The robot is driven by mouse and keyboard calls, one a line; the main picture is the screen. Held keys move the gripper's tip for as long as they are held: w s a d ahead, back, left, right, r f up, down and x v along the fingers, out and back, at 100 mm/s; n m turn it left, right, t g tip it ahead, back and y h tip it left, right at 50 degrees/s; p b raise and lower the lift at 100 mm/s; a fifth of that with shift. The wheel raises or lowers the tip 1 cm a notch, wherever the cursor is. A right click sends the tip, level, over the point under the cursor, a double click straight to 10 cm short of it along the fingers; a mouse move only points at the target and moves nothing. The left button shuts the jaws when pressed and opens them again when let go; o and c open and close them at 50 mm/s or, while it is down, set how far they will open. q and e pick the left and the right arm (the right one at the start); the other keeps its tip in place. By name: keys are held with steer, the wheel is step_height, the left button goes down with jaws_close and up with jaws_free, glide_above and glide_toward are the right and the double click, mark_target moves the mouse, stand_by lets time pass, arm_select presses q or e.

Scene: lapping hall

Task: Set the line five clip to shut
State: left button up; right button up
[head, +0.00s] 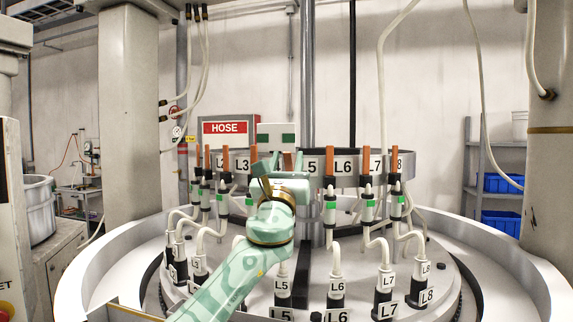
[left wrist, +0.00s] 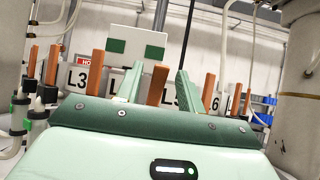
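Several hose clips with upright orange levers stand along a grey ring with line labels. The line five lever (left wrist: 157,85) stands upright between the two fingers of my left gripper (left wrist: 158,88) in the left wrist view; I cannot tell whether they touch. In the head view my left gripper (head: 280,160) is at the ring just left of the L5 label (head: 311,166) and hides most of the line five clip. It is open. The lower L5 hose fitting (head: 282,286) shows below the wrist. My right gripper is not in view.
Neighbouring orange levers stand close on both sides, the line four lever (head: 253,156) to the left and the line six lever (head: 330,162) to the right. A white board with green patches (left wrist: 132,45) is behind the ring. White hoses run below the clips.

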arm_select(q)
steer(key=v, duration=1.6)
steer(key=shift+s+f, duration=0.1)
steer(key=shift+c, duration=0.4)
